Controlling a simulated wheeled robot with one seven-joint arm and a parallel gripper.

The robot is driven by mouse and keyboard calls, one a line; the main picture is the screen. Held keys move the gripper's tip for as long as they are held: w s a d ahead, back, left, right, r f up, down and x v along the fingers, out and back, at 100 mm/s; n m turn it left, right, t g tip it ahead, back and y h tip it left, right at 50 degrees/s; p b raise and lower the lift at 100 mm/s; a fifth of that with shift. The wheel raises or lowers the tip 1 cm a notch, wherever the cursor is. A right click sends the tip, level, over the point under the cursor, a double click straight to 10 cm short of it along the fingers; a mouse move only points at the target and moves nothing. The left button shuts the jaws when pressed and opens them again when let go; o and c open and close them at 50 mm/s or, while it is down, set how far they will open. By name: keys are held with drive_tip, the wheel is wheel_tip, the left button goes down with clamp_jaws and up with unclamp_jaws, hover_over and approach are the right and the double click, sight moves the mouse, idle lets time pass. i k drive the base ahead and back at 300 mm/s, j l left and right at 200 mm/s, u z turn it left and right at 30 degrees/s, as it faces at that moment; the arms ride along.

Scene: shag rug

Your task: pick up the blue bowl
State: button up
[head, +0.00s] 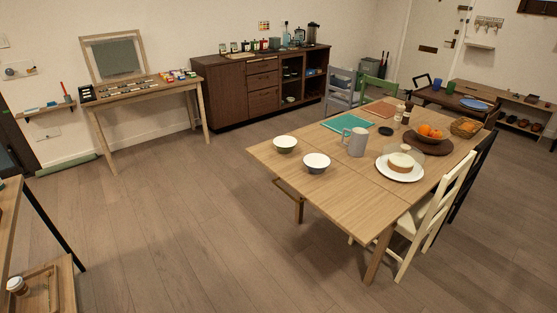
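Two small bowls stand upright on the near left part of the wooden dining table (265,160) in the head view. The nearer bowl (317,167) has a pale inside and a dark, bluish outside; it is the closest match to a blue bowl. The other bowl (285,148) stands behind it to the left, with a pale inside and a dark grey-green outside. The two bowls stand apart. At this size their exact colours are hard to tell. My gripper is not in view.
A grey pitcher (357,144) stands right of the nearer bowl. A cream chair (432,220) lines the table's right side. The floor (190,220) left of the table is clear.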

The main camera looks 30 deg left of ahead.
sight(316, 162)
drive_tip(key=i+j+u, duration=0.15)
drive_tip(key=u, duration=0.3)
drive_tip(key=i+u, duration=0.25)
drive_tip(key=u, duration=0.15)
drive_tip(key=i+u, duration=0.25)
drive_tip(key=u, duration=0.2)
drive_tip(key=i+u, duration=0.2)
drive_tip(key=u, duration=0.25)
drive_tip(key=i+j+u, duration=0.1)
drive_tip(key=i+u, duration=0.25)
drive_tip(key=i, duration=0.4)
drive_tip(key=i+l+u, duration=0.1)
drive_tip(key=i+u, duration=0.25)
drive_tip(key=i, duration=0.4)
drive_tip(key=i+z, duration=0.15)
drive_tip(key=z, duration=0.35)
drive_tip(key=i+j+z, duration=0.1)
drive_tip(key=z, duration=0.35)
drive_tip(key=i+j+z, duration=0.1)
drive_tip(key=z, duration=2.6)
